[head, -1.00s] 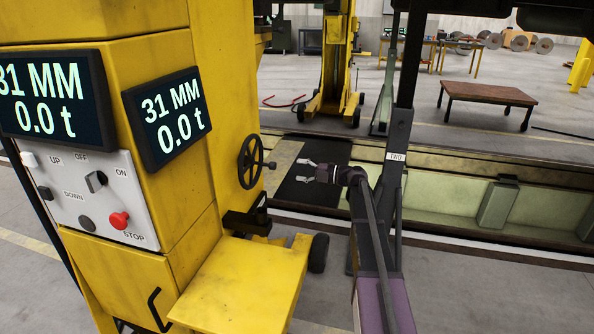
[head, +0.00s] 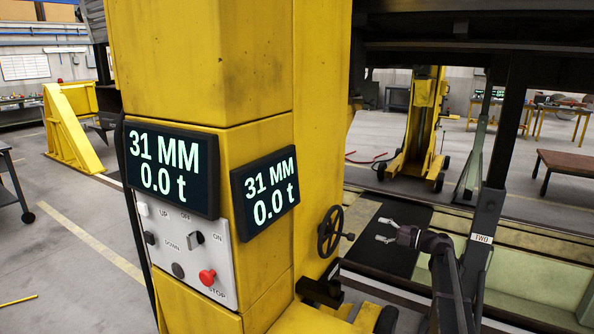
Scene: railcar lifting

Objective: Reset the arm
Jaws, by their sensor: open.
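My gripper (head: 385,230) is at the right of the head view, with its two pale fingers apart and nothing between them. It points left, toward the black handwheel (head: 330,232) on the yellow lifting jack (head: 245,75), and appears apart from it. My arm (head: 450,275) runs from the gripper down to the bottom edge of the picture. The jack's control panel (head: 185,215) has a dark rotary switch (head: 195,240) and a red stop button (head: 207,277). Two displays, a left one (head: 170,168) and a right one (head: 265,190), read 31 MM and 0.0 t.
A dark post labelled TWO (head: 483,238) stands just behind my arm. A pit with pale walls (head: 530,280) lies beyond it. Another yellow jack (head: 415,130) and a brown-topped table (head: 570,163) stand farther back. Open floor (head: 75,250) lies left of the near jack.

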